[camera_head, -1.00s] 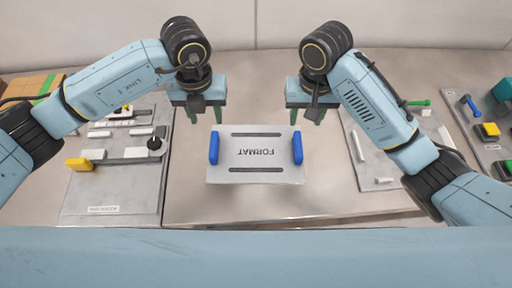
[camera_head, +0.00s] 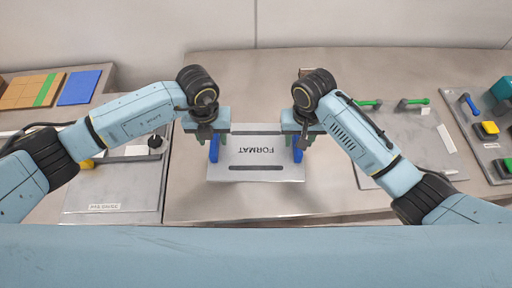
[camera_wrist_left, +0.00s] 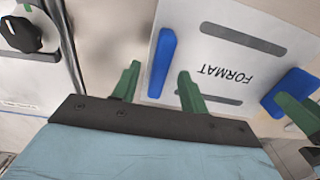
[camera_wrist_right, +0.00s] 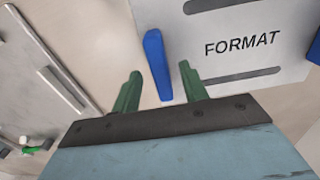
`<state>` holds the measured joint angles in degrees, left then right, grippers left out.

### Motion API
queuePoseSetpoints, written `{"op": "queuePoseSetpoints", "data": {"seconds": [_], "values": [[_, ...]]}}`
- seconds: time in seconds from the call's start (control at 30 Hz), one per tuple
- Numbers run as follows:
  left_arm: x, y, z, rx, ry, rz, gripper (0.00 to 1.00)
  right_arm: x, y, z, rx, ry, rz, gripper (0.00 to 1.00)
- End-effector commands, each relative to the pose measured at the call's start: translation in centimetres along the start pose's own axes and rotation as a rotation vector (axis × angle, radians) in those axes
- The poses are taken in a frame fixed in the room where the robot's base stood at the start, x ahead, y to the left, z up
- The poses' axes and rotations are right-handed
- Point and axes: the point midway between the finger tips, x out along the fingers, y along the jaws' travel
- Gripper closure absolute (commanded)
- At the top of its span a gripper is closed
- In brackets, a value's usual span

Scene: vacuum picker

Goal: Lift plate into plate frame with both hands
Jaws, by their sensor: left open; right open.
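The plate (camera_head: 257,173) is a flat light-grey sheet marked FORMAT, with two dark slots and a blue handle at each side. It lies in the middle of the table. My left gripper (camera_wrist_left: 155,88) is open, its green fingers on either side of the left blue handle (camera_wrist_left: 161,62), near its end. My right gripper (camera_wrist_right: 158,85) is open, its fingers on either side of the right blue handle (camera_wrist_right: 157,64). In the head view my grippers partly cover the handles. Contact with the handles cannot be told. I cannot make out a plate frame.
A grey panel with a black knob (camera_head: 155,141) lies at the left. Another grey panel (camera_head: 392,130) with green-handled parts lies at the right. The table in front of the plate is clear.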

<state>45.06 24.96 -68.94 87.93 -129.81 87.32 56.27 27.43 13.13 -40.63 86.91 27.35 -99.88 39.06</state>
Motion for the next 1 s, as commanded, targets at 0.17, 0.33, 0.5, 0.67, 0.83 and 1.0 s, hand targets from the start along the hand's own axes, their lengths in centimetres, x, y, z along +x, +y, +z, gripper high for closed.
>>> {"op": "queuePoseSetpoints", "data": {"seconds": [0.17,0.33,0.5,0.67,0.83,1.0], "values": [[2.1,0.0,0.0,0.0,0.002,0.0,0.56,2.1,0.0,0.0,0.001,-0.001,0.0,0.56],[2.8,0.0,0.0,0.001,0.001,0.0,0.56,2.8,0.0,0.0,0.001,0.0,0.0,0.56],[2.8,0.0,0.0,0.001,0.0,0.0,0.56,2.8,0.0,0.0,0.0,0.0,-0.001,0.56],[2.8,0.0,0.0,0.001,0.001,0.0,0.66,2.8,0.0,0.0,0.0,0.0,-0.001,0.66],[2.8,0.0,0.0,0.001,0.0,0.0,0.88,2.8,0.0,0.0,0.0,0.0,-0.001,0.88],[2.8,0.0,0.0,0.001,0.0,0.0,1.0,2.8,0.0,0.0,0.0,0.0,-0.001,1.0]]}}
